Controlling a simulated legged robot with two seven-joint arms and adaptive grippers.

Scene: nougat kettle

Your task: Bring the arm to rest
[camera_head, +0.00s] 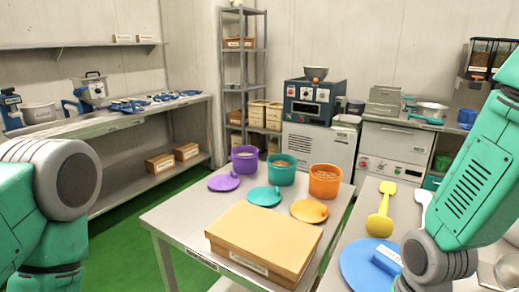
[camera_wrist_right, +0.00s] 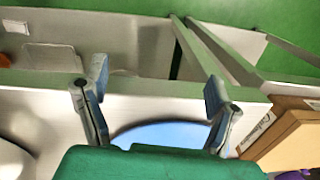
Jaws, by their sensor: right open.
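My right arm (camera_head: 478,175) comes in from the right in the head view and reaches down over the right-hand table; its gripper is out of that view. In the right wrist view my right gripper (camera_wrist_right: 156,80) is open, its two fingers wide apart with nothing between them. A blue round lid (camera_wrist_right: 165,133) shows beyond the gripper body, partly hidden by it; it also shows in the head view (camera_head: 358,262). My left arm (camera_head: 50,190) is at the left edge of the head view, and its gripper is not in view.
A cardboard box (camera_head: 265,240) sits on the middle table, with purple (camera_head: 244,160), teal (camera_head: 281,170) and orange (camera_head: 325,182) tubs and lids behind it. A yellow scoop (camera_head: 380,222) lies near my right arm. A shelf unit (camera_head: 245,80) and machine (camera_head: 312,103) stand behind.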

